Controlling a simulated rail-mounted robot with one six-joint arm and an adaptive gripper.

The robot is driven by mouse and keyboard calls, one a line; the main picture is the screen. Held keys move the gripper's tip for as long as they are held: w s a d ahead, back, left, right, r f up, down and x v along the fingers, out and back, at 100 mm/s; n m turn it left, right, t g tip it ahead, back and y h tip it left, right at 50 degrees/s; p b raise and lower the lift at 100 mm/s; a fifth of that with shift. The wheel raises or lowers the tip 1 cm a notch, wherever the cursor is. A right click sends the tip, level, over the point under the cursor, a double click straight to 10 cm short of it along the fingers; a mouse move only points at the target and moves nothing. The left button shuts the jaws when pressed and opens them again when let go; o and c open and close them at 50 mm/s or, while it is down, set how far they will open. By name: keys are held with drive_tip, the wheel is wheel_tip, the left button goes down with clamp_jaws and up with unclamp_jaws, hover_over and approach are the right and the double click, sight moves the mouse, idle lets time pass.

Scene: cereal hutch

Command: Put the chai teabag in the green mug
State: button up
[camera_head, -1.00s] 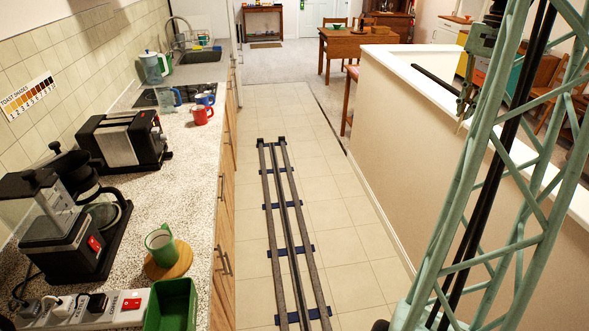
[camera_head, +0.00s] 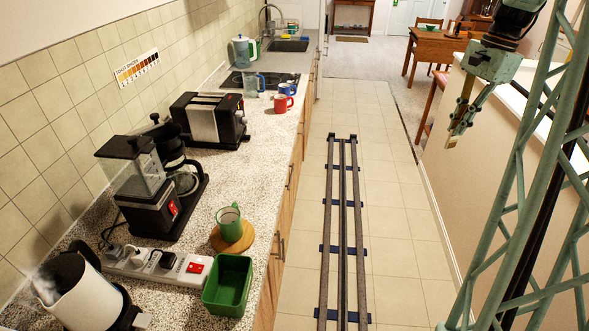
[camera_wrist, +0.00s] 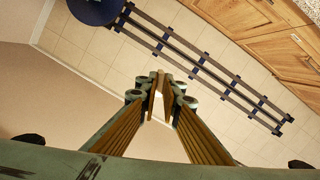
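The green mug (camera_head: 228,219) stands upright on a round wooden board (camera_head: 217,240) on the counter, its handle toward the upper right. My gripper (camera_head: 457,136) hangs over the floor on the right, beside the low wall and far from the mug. It holds nothing that I can see. In the wrist view my gripper (camera_wrist: 158,80) points at the floor, its fingers converging to a narrow gap at the tips; I cannot tell whether it counts as open or shut.
An open green bin (camera_head: 228,281) stands in front of the mug. A power strip (camera_head: 160,264), kettle (camera_head: 82,295), coffee maker (camera_head: 150,195) and toaster (camera_head: 210,120) crowd the counter (camera_head: 240,170). A red mug (camera_head: 283,103) and blue mug (camera_head: 289,88) stand farther back. Floor rails (camera_head: 343,220) run alongside.

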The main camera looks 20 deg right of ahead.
drive_tip(key=w+a+f+m+p, duration=0.1)
drive_tip(key=w+a, duration=0.4)
drive_tip(key=a, duration=0.6)
drive_tip(key=w+a+f+p, duration=0.2)
drive_tip(key=w+a, duration=0.3)
drive_tip(key=a, duration=0.7)
drive_tip(key=w+a+f+m+p, duration=0.1)
drive_tip(key=w+a, duration=0.4)
drive_tip(key=a, duration=0.6)
drive_tip(key=s+a+f+m+p, duration=0.1)
drive_tip(key=s+a, duration=0.3)
drive_tip(key=a, duration=1.4)
drive_tip(key=s+a+f+m+p, duration=0.1)
drive_tip(key=s+a+p, duration=0.2)
drive_tip(key=a, duration=1.5)
drive_tip(key=shift+s+f+m+t+p, duration=0.25)
drive_tip(key=shift+s+m+t+p, duration=0.1)
drive_tip(key=shift+m+t+p, duration=0.05)
drive_tip(key=shift+f+b, duration=0.35)
wheel_tip(320, 180, down, 9)
drive_tip(key=b, duration=0.6)
drive_tip(key=shift+f, duration=0.15)
drive_tip(key=shift+f, duration=0.1)
